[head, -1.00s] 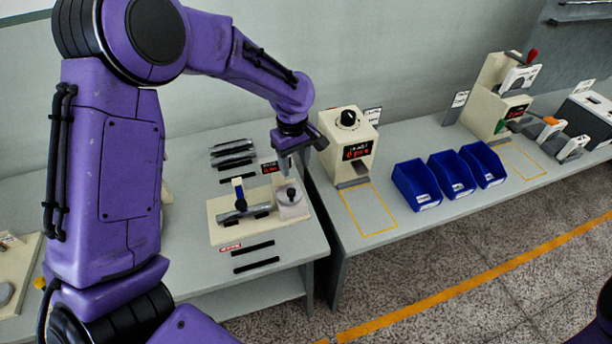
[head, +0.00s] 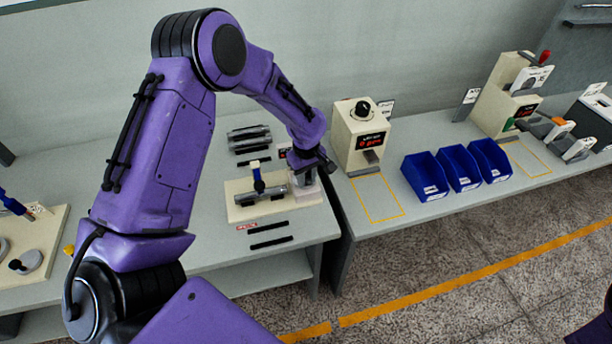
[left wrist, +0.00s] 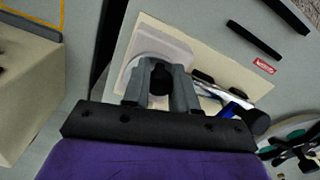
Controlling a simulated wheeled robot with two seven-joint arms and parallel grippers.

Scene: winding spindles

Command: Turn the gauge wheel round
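The gauge wheel shows in the left wrist view as a dark knob (left wrist: 159,77) on a pale round-ended block (left wrist: 160,45). In the head view that block (head: 307,192) is at the right end of the cream base plate (head: 243,213), and my gripper hides most of the knob. My left gripper (left wrist: 159,72) is low over the block with one grey finger on each side of the knob. The fingers are apart; whether they touch the knob is hard to tell. My left gripper also shows in the head view (head: 312,170). My right gripper is out of view.
A grey spindle (head: 262,195) with a blue-handled clamp lies on the base plate beside the gauge. A cream machine (head: 352,140) with a red display stands close on the right. Blue bins (head: 425,178) are farther right. Black strips lie in front and behind on the bench.

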